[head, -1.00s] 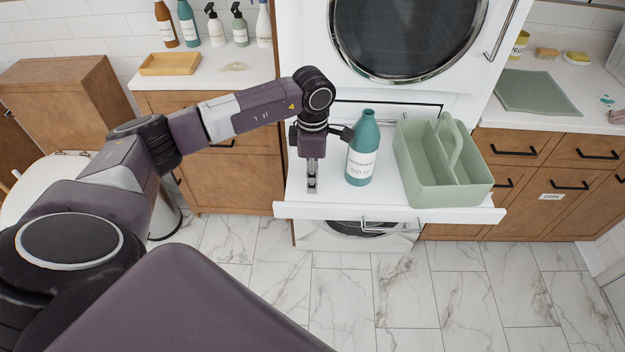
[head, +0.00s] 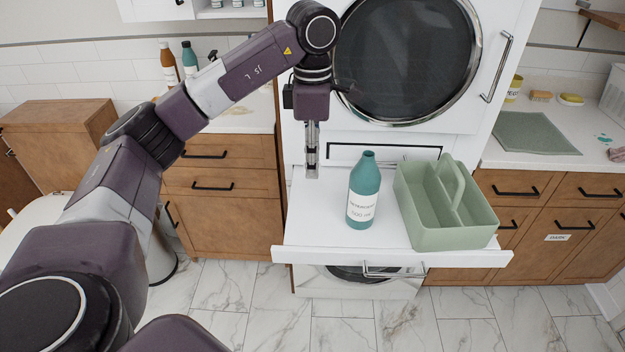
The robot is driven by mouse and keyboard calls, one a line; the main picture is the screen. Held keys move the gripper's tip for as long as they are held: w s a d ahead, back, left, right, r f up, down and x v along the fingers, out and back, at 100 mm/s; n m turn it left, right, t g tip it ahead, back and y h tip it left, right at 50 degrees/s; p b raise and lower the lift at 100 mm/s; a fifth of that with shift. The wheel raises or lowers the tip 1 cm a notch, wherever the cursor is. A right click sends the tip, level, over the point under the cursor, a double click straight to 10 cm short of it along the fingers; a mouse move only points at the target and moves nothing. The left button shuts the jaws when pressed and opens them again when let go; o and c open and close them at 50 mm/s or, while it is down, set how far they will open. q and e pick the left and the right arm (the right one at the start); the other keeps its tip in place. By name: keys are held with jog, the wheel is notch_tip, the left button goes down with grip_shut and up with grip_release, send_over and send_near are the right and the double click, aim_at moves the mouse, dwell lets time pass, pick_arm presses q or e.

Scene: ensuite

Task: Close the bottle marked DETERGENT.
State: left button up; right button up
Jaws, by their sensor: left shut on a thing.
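The teal bottle marked DETERGENT (head: 364,192) stands upright on the white pull-out shelf (head: 310,238). Its narrow top shows no cap on it. My left gripper (head: 312,172) points down, to the left of the bottle and apart from it. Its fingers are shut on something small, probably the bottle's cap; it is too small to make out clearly. My right gripper is out of view.
A green caddy with a handle (head: 443,212) stands close to the right of the bottle. The dryer's round door (head: 405,55) is above and behind. The shelf's left part is clear. Other bottles (head: 190,60) stand on the left counter.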

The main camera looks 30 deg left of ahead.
pick_arm(q)
jog(key=shift+r, duration=0.55)
jog(key=s+d+f+m, duration=0.4)
jog(key=s+d+m, duration=0.2)
jog(key=m, duration=0.6)
jog(key=s+d+f+m, duration=0.5)
jog(key=s+d+m, duration=0.2)
jog(key=m, duration=0.5)
jog(key=shift+s+d+f, duration=0.2)
jog(key=shift+s+f, duration=0.05)
jog(key=shift+s, duration=0.8)
